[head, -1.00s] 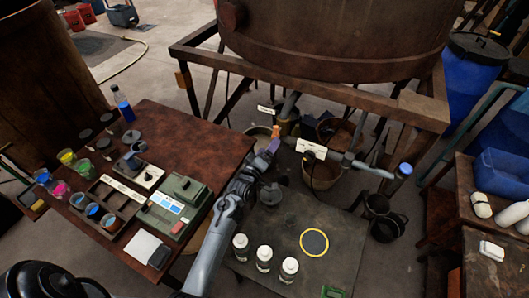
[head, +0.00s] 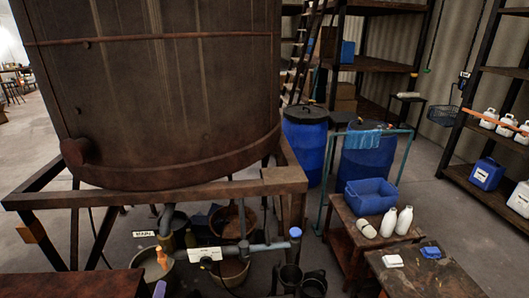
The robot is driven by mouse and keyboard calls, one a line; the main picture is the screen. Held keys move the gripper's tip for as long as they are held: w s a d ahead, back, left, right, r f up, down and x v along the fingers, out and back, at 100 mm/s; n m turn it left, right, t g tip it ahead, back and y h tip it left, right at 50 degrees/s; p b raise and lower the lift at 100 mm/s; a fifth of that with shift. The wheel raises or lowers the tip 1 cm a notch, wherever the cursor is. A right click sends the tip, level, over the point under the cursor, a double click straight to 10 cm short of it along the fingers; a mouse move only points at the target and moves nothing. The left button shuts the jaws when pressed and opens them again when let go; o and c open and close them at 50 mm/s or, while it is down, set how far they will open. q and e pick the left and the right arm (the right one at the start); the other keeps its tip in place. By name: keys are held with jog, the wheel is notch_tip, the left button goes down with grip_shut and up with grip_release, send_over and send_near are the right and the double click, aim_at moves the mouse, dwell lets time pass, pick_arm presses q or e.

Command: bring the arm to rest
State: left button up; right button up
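My other gripper is not in view.
The large rusty vat (head: 160,100) stands on a wooden frame (head: 225,188). Pipes with a white label plate (head: 205,254) run below it. A brown tabletop (head: 80,285) is at lower left. A blue bin (head: 371,196) and white bottles (head: 403,220) stand on a right-hand table.

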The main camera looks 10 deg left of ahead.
pick_arm(q)
jog(key=s+d+f+m+g+h, duration=0.3)
jog(key=s+d+m+g+h, duration=0.25)
jog(key=s+d+m, duration=0.8)
jog(key=s+d+r+m+g, duration=0.1)
jog(key=s+d+r+g, duration=0.15)
jog(key=s, duration=0.55)
jog(key=s+d+r+m+g, duration=0.1)
jog(key=s+d+g, duration=0.25)
jog(key=s, duration=0.35)
notch_tip(320, 180, up, 29)
jog(key=s+g+p, duration=0.1)
jog(key=p, duration=2.8)
jog(key=shift+a+m+p, duration=0.25)
jog(key=shift+m+p, duration=0.1)
jog(key=shift+p, duration=0.05)
